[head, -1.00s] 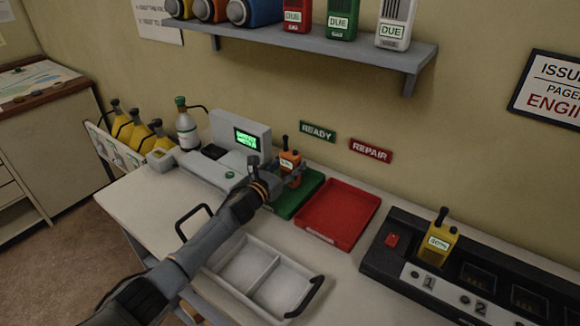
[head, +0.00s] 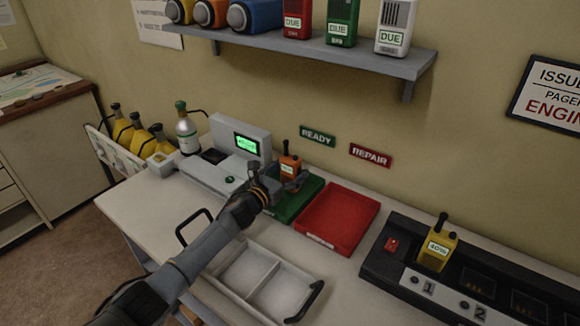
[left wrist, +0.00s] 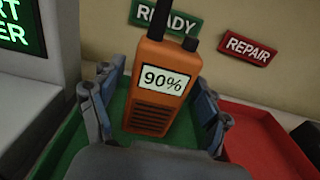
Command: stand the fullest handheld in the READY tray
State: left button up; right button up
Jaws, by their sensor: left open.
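An orange handheld (head: 289,166) with a 90% label stands upright in the green READY tray (head: 309,190). It also shows in the left wrist view (left wrist: 160,85). My left gripper (head: 280,184) is open around its body, with one finger on each side and a visible gap at both sides in the left wrist view. A yellow handheld (head: 437,248), its label seeming to read 40%, stands in slot 1 of the black charger (head: 400,267). My right gripper is out of view.
The red REPAIR tray (head: 337,217) is empty beside the green one. A grey console (head: 222,165) stands to the left. A white divided tray (head: 262,280) lies in front, empty. A shelf (head: 330,50) hangs above.

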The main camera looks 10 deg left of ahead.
pick_arm(q)
jog(key=p+v, duration=0.2)
jog(key=v, duration=0.5)
jog(key=shift+s, duration=0.25)
jog(key=shift+a+r, duration=0.1)
